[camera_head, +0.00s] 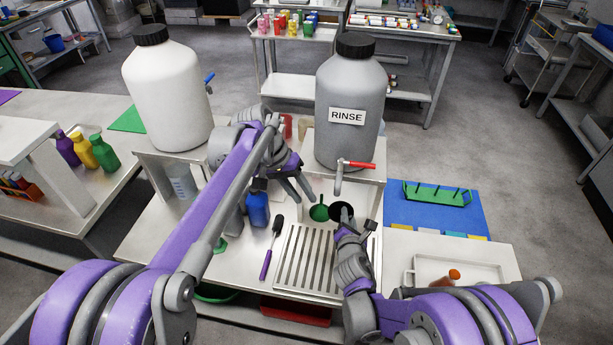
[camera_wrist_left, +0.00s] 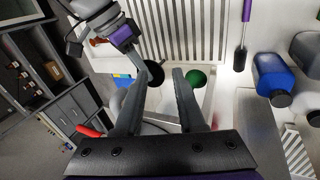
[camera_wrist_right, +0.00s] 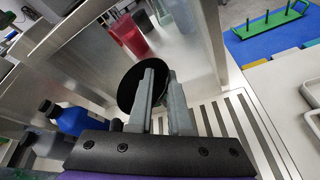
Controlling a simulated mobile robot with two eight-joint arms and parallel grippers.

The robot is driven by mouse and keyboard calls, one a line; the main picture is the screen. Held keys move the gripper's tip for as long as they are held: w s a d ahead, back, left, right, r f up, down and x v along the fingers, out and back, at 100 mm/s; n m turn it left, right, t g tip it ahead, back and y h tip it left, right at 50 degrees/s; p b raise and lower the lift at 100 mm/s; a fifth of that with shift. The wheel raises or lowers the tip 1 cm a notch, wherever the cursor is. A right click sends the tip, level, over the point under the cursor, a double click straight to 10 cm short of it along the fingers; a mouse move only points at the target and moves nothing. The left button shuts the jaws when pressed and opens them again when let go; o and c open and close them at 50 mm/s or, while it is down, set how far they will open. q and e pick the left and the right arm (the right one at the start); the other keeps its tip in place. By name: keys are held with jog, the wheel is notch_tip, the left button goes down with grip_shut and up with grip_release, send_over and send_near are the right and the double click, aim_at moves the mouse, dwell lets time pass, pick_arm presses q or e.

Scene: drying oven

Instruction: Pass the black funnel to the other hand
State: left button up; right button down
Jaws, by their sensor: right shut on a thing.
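The black funnel (camera_head: 341,210) is above the slatted drain tray, just right of a green funnel (camera_head: 319,212). My right gripper (camera_head: 344,226) is shut on it; in the right wrist view the funnel's dark round mouth (camera_wrist_right: 127,90) shows beyond the fingertips (camera_wrist_right: 158,75). My left gripper (camera_head: 304,190) is open and empty, up and to the left of the black funnel. In the left wrist view the black funnel (camera_wrist_left: 154,72) is partly hidden by one finger of the open gripper (camera_wrist_left: 160,74), and the green funnel (camera_wrist_left: 196,78) shows beyond the other finger.
A grey RINSE tank (camera_head: 348,95) with a red-handled tap (camera_head: 355,164) stands behind. A white tank (camera_head: 167,90) stands at left. A blue bottle (camera_head: 257,208) and a purple-handled brush (camera_head: 271,250) are left of the slatted tray (camera_head: 300,262). A green rack (camera_head: 437,193) is at right.

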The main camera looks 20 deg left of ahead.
pick_arm(q)
jog(key=g+h, duration=0.1)
jog(key=h, duration=0.1)
send_near(331, 212)
jog(key=shift+m, duration=0.4)
jog(key=x, duration=0.7)
jog(key=shift+d+f, duration=0.1)
jog(key=shift+d, duration=0.5)
jog(key=c, duration=0.6)
jog(key=shift+d, duration=0.1)
grip_shut()
jog(key=shift+d, duration=0.1)
pick_arm(e)
jog(key=shift+a, duration=0.15)
jog(key=c, duration=0.8)
grip_release()
jog(key=shift+o, duration=0.2)
